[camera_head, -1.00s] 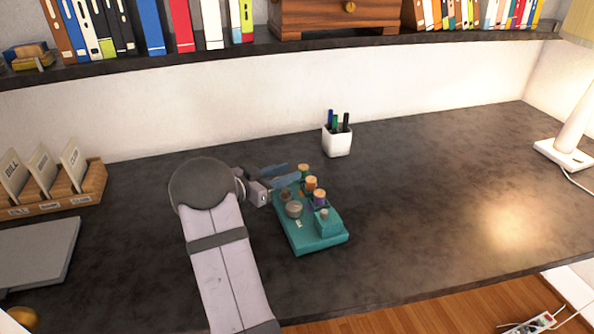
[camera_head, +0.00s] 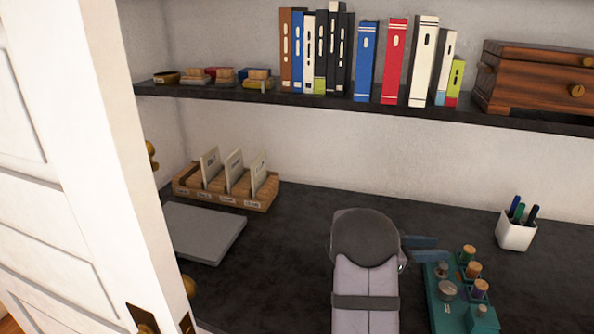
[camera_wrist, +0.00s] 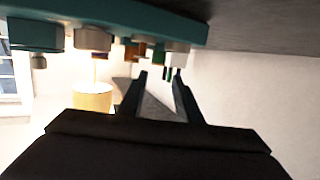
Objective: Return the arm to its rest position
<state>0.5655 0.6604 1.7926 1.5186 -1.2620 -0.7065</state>
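My arm rises from the bottom of the head view over the dark desk (camera_head: 300,225). My gripper (camera_head: 428,248) points right from the arm's rounded end, at the back left of a teal tray (camera_head: 440,312). In the wrist view the two fingers of my gripper (camera_wrist: 159,76) stand apart with a gap between them, so it is open, and I see nothing held. The teal tray also shows along the top of the wrist view (camera_wrist: 130,10), with its jars hanging into the picture, so this view looks upside down.
A white pen cup (camera_head: 516,232) stands right of my gripper. A wooden card rack (camera_head: 225,193) and a grey flat slab (camera_head: 203,232) lie to the left. A shelf (camera_head: 400,105) with binders runs above. A white door (camera_head: 75,170) fills the left edge.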

